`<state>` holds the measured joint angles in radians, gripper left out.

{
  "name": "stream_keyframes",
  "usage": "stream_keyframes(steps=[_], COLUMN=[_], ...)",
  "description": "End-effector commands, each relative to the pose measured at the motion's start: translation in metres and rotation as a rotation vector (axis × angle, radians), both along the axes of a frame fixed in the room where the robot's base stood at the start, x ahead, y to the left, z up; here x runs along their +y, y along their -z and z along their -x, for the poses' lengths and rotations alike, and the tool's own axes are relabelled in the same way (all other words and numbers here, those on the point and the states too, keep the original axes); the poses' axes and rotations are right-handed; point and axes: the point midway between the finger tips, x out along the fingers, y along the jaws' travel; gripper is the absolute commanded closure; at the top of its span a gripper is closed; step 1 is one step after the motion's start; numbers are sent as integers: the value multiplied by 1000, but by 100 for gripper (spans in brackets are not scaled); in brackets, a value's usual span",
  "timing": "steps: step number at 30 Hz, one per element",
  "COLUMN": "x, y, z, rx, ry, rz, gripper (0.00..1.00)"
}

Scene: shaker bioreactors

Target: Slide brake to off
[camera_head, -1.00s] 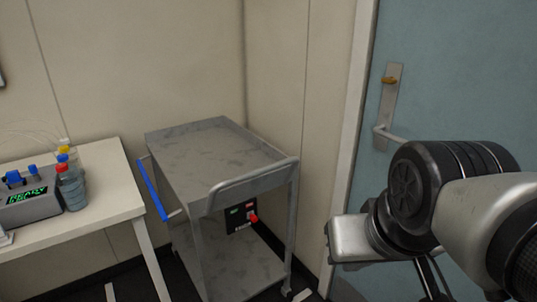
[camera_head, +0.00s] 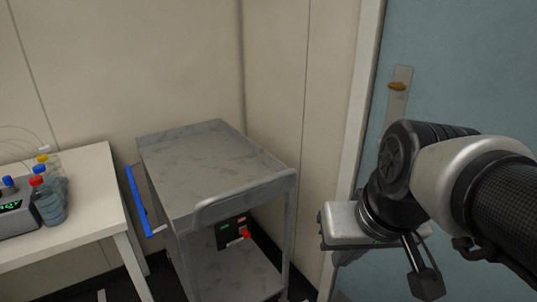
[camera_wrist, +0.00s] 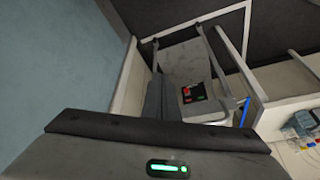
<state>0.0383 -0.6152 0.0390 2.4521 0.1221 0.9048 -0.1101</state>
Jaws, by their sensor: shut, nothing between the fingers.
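The grey cart (camera_head: 212,168) stands by the wall, left of the door. On its front, under the top tray, is a black brake panel (camera_head: 230,231) with a green mark at left and a red mark at right. The red slider knob (camera_head: 246,235) sits at the right, under the red mark. The panel (camera_wrist: 194,93) also shows small in the wrist view. My gripper (camera_wrist: 156,78) is shut and empty, its dark fingers together, pointing toward the cart and well apart from the panel. In the head view its fingers are hidden; only the pale hand shows, right of the cart.
A white table (camera_head: 88,206) at left holds capped bottles (camera_head: 47,205) and a device with a green display (camera_head: 12,218). The cart has a blue handle (camera_head: 138,200). A blue door (camera_head: 450,85) with a metal handle plate is behind my arm. Air between hand and cart is free.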

Motion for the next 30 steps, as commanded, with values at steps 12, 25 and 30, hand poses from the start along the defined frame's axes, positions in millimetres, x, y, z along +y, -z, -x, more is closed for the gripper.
stream_keyframes(steps=[12, 25, 30], x=[87, 81, 55], y=[89, 185, 223], z=[-85, -209, -240], rx=[332, -49, -239], ry=[-254, -79, 78], rz=[-554, -1234, -1314], gripper=[100, 100, 100])
